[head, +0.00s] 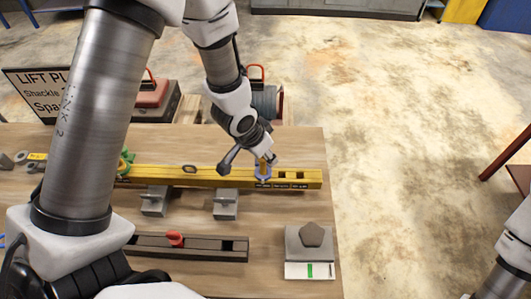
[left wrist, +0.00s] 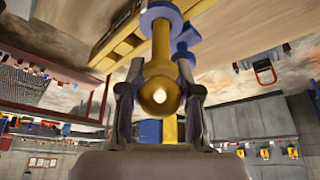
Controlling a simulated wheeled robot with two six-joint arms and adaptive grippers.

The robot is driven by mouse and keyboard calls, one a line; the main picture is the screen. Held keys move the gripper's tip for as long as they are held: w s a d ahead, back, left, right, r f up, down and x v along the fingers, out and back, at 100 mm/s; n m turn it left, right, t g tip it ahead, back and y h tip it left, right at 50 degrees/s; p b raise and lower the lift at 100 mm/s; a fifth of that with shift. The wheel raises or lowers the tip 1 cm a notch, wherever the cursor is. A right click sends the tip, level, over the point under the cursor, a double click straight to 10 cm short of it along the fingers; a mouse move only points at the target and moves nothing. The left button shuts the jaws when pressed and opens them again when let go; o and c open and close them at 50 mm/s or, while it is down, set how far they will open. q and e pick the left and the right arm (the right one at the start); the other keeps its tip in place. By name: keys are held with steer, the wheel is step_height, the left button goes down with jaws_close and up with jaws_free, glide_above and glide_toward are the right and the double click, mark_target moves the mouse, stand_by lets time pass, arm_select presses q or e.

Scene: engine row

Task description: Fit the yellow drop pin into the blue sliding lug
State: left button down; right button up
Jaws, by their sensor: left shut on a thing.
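The yellow drop pin (left wrist: 158,92) has a round knob and a shank. My left gripper (head: 262,159) is shut on it; in the left wrist view the two fingers flank the knob. The pin (head: 263,167) stands roughly upright over the blue sliding lug (head: 263,179), which sits on the yellow beam (head: 205,180) near its right end. In the left wrist view the shank reaches the round blue part of the lug (left wrist: 160,14). I cannot tell how deep the tip sits. My right gripper is out of view.
A green lug (head: 125,162) sits further left on the beam. Grey blocks (head: 225,205) support the beam. A dark rail with a red lug (head: 175,240) lies in front. A grey plate (head: 309,243) is at the front right. Bare wood lies right of the beam.

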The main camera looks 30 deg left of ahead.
arm_select(q)
steer(key=shift+f, duration=0.4)
steer(key=c, duration=0.7)
jaws_free()
steer(key=shift+r, duration=0.1)
steer(key=v, duration=0.7)
steer(key=shift+s+a+r, duration=0.1)
steer(key=shift+r, duration=0.15)
